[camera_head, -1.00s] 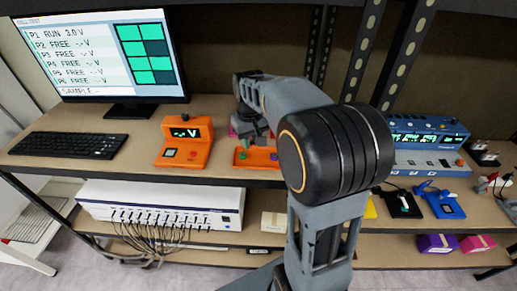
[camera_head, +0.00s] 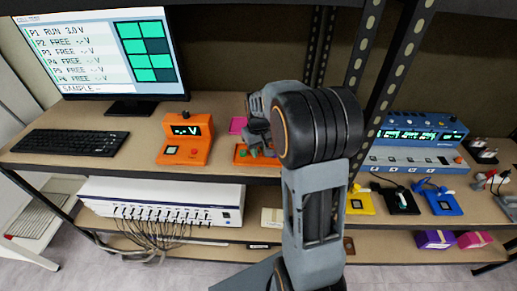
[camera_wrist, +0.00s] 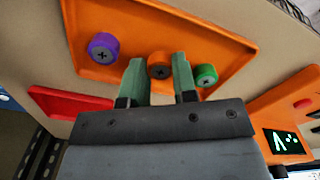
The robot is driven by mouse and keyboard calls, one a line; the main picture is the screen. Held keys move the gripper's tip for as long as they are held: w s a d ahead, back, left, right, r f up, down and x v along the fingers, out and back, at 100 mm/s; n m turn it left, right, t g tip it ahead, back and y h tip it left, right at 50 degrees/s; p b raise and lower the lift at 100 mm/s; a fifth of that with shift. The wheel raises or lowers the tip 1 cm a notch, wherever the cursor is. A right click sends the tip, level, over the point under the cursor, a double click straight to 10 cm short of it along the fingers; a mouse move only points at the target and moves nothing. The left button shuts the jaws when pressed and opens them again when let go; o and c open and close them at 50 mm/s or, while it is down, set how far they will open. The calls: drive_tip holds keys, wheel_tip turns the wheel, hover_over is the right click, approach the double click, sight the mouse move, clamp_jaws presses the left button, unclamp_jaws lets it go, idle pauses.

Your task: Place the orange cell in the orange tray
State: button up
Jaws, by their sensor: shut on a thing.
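The orange tray (camera_wrist: 226,50) lies on the shelf and fills the upper middle of the wrist view. In the head view only the left part of the tray (camera_head: 240,154) shows; my arm hides the rest. My gripper (camera_wrist: 159,73) is shut on the orange cell (camera_wrist: 160,58), which sits between its two green fingertips over the tray. I cannot tell whether the cell touches the tray floor. A purple cell (camera_wrist: 103,47) stands in the tray to the left, and a green cell (camera_wrist: 206,74) is close beside the right fingertip.
A red tray (camera_wrist: 70,101) lies left of the orange tray in the wrist view. An orange meter (camera_head: 187,138) stands left of the tray in the head view, with a pink item (camera_head: 238,124) behind. A blue instrument (camera_head: 415,145) and a rack post (camera_head: 385,85) are to the right.

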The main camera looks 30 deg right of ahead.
drive_tip(key=shift+f, duration=0.1)
drive_tip(key=shift+o, duration=1.4)
drive_tip(key=o, duration=0.5)
drive_tip(key=shift+c, duration=0.2)
wheel_tip(320, 180, up, 12)
drive_tip(key=s+a+f+t, duration=0.1)
drive_tip(key=s+a, duration=0.3)
drive_tip(key=s, duration=0.4)
drive_tip(key=s+a+f+t, duration=0.2)
drive_tip(key=s+a, duration=0.3)
drive_tip(key=s, duration=0.3)
drive_tip(key=shift+a+t+b, duration=0.2)
drive_tip(key=shift+t+b, duration=0.2)
drive_tip(key=shift+t, duration=0.4)
drive_tip(key=shift+s+f, duration=0.1)
